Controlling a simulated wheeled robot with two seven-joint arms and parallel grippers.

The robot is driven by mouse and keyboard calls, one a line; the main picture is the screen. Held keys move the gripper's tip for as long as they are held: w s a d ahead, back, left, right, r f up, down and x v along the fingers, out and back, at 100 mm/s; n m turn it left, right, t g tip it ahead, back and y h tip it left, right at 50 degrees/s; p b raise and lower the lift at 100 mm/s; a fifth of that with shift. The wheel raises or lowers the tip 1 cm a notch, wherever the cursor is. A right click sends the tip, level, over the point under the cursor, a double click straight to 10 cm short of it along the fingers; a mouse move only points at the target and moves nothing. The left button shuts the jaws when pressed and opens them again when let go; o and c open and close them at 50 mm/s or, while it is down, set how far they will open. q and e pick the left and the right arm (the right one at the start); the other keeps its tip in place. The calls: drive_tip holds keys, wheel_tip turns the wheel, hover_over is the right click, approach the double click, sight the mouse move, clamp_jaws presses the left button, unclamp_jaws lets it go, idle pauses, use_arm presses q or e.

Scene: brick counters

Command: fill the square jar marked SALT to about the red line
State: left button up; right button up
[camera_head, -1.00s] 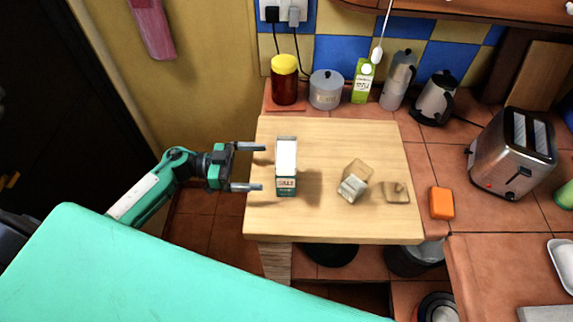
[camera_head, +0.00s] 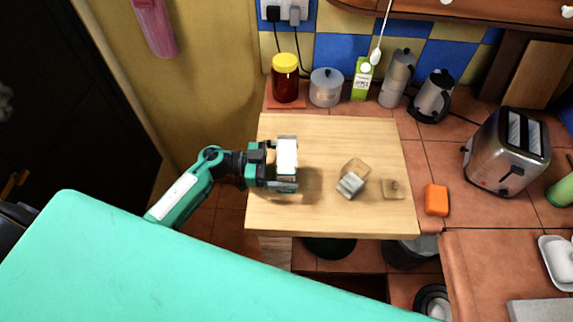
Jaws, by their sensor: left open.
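A carton (camera_head: 287,158) with a white top and dark green lower part stands upright on the wooden board, left of its middle. My left gripper (camera_head: 285,165) is around the carton, one finger on its far side and one on its near side. The fingers are open, and the lower part of the carton is partly hidden by them. A small square glass jar (camera_head: 352,180) stands right of the carton; its label and red line are too small to read. A flat square lid (camera_head: 394,189) with a knob lies right of the jar. My right gripper is not in view.
At the back stand a brown jar with a yellow lid (camera_head: 285,82), a grey canister (camera_head: 326,88), a green carton (camera_head: 361,80) and a kettle (camera_head: 433,98). An orange sponge (camera_head: 436,199) and a toaster (camera_head: 508,150) are at the right. The wooden board (camera_head: 340,130) is clear behind the jar.

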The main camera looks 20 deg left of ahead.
use_arm(q)
drive_tip(key=shift+c, duration=0.2)
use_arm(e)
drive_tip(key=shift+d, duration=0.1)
use_arm(q)
drive_tip(key=c, duration=1.1)
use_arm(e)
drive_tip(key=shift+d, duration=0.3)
use_arm(q)
drive_tip(key=shift+r, duration=0.2)
drive_tip(key=shift+c, duration=0.2)
